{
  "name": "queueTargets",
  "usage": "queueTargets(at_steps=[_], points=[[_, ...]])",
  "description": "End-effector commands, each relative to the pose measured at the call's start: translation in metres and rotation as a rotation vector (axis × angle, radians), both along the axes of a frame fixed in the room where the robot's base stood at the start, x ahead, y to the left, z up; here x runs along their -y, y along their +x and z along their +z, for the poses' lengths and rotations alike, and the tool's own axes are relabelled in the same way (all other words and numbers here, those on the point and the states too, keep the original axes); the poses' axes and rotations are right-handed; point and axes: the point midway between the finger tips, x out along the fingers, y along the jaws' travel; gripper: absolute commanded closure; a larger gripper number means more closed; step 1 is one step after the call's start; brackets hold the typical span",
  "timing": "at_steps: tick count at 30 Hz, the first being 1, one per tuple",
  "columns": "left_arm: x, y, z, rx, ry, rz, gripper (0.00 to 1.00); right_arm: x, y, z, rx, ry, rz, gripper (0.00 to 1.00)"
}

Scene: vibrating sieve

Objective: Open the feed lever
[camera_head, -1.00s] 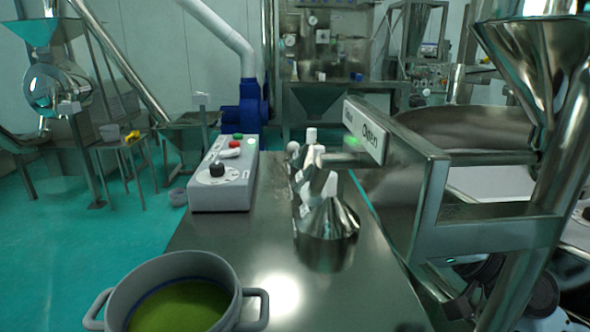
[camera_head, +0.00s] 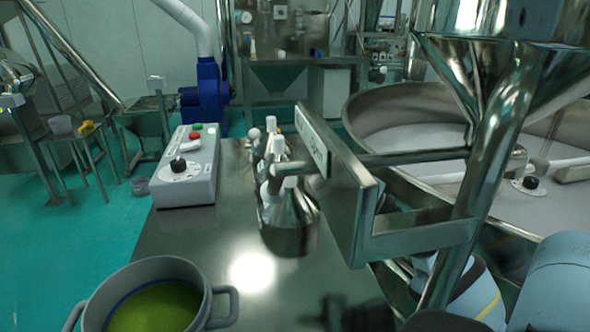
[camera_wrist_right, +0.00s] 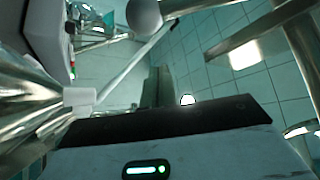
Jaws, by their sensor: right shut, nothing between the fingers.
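A plate with "Open" lettering (camera_head: 312,140) is fixed to a metal bracket (camera_head: 345,195) at the table's right side. A horizontal metal rod (camera_head: 420,156) runs right from behind the bracket; I cannot tell whether it is the feed lever. My right gripper (camera_wrist_right: 158,78) shows in the right wrist view as dark fingers, shut with nothing between them. A rounded grey knob (camera_wrist_right: 143,15) is above the fingers and apart from them in that picture. In the head view the gripper is largely hidden behind the bracket. My left gripper is not in view.
A control box (camera_head: 188,178) and white-capped metal containers (camera_head: 290,215) stand on the table. A grey pot of green powder (camera_head: 160,270) is at the front left. A steel funnel (camera_head: 480,65) and the large round sieve (camera_head: 400,110) are at the right.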

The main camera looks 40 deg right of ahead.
Motion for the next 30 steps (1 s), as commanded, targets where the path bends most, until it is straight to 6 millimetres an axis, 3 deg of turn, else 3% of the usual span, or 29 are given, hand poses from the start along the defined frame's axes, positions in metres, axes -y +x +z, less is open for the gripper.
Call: queueTargets(at_steps=[1,5,9,13,30], points=[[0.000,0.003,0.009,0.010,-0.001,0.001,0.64,-0.003,0.006,0.012,0.008,0.000,0.000,1.00],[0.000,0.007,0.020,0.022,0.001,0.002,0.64,-0.012,0.022,0.021,0.009,0.001,0.001,1.00],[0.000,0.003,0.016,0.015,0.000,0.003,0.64,-0.025,0.014,-0.001,-0.002,0.003,0.000,1.00],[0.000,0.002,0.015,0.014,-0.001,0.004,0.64,-0.034,0.009,-0.010,-0.002,0.001,0.000,1.00],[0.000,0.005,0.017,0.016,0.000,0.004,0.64,-0.038,0.007,-0.013,-0.001,0.001,-0.001,1.00]])
